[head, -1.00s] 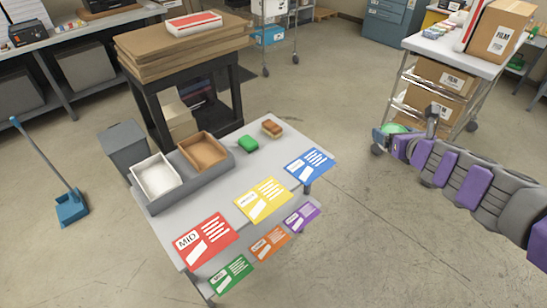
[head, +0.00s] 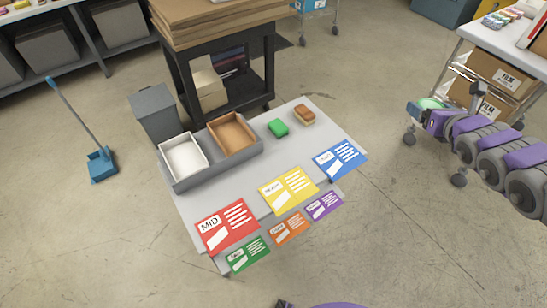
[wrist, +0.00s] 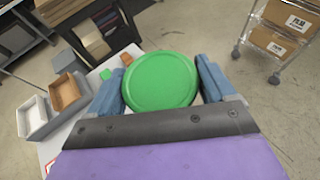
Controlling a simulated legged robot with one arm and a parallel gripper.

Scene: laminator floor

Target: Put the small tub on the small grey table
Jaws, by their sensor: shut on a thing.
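My gripper (wrist: 163,88) is shut on a round tub with a green lid (wrist: 160,80); its blue fingers press on both sides of it in the wrist view. In the head view, the tub (head: 432,103) shows only as a pale green patch at the end of my arm, at the right. The small grey table (head: 245,183) stands in the middle of the head view, left of my gripper and apart from it. Its top also shows at the left of the wrist view. The tub's lower part is hidden under its lid.
A grey holder with a white bin (head: 184,158) and a brown bin (head: 232,134) fills the table's left part. A green block (head: 278,128) and a brown sponge-like block (head: 304,115) lie at the back. Colored cards line the front. A wheeled cart (head: 465,75) stands right.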

